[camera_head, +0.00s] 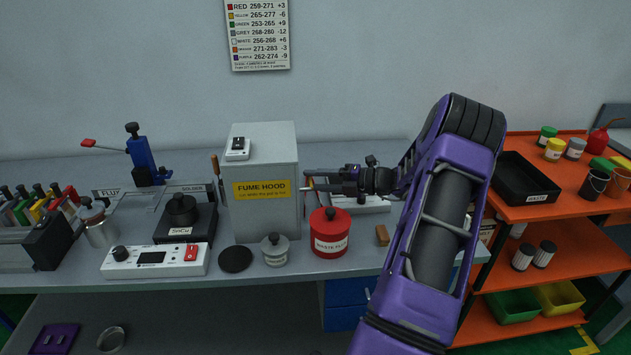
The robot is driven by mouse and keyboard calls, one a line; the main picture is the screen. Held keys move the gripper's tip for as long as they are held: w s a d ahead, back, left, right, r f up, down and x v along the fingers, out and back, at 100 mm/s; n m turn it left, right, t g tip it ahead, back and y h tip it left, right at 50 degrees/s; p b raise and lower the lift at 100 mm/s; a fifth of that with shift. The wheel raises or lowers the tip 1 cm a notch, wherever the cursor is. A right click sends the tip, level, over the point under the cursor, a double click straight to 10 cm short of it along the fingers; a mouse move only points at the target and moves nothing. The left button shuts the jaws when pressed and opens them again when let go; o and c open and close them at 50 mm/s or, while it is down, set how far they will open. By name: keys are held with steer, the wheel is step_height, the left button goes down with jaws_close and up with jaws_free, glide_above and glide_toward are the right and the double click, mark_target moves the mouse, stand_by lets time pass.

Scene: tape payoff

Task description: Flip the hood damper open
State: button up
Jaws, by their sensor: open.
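The grey fume hood (277,165) stands on the bench with a yellow "FUME HOOD" label (261,190) on its front. A small white box with a dark switch-like part (238,145) sits on its top. A brown-handled lever or tool (215,166) stands upright at its left side. I cannot tell which part is the damper. My gripper (304,181) is open at the hood's right side, pointing left. A thin reddish part shows near its fingertips. I cannot tell whether the fingers touch it or the hood.
A red waste canister (330,232) stands just below my gripper, with a grey lidded pot (274,249) to its left. A black pot (181,212) and a white control box (156,261) stand further left. An orange shelf cart (545,210) stands right. The bench behind the hood looks clear.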

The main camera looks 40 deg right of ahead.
steer(key=shift+w, duration=0.1)
jaws_close()
stand_by(0.6)
steer(key=s+r+n+y+b, duration=0.1)
steer(key=n+y, duration=0.1)
steer(key=n, duration=0.4)
steer(key=s+a+n+t+y+b, duration=0.1)
steer(key=n+y+b, duration=0.1)
steer(key=n, duration=0.4)
steer(key=s+a+r+n+t+y+b, duration=0.1)
steer(key=n+y, duration=0.2)
steer(key=n, duration=0.4)
steer(key=shift+r, duration=0.35)
steer(key=shift+s+n, duration=0.1)
steer(key=shift+n, duration=0.2)
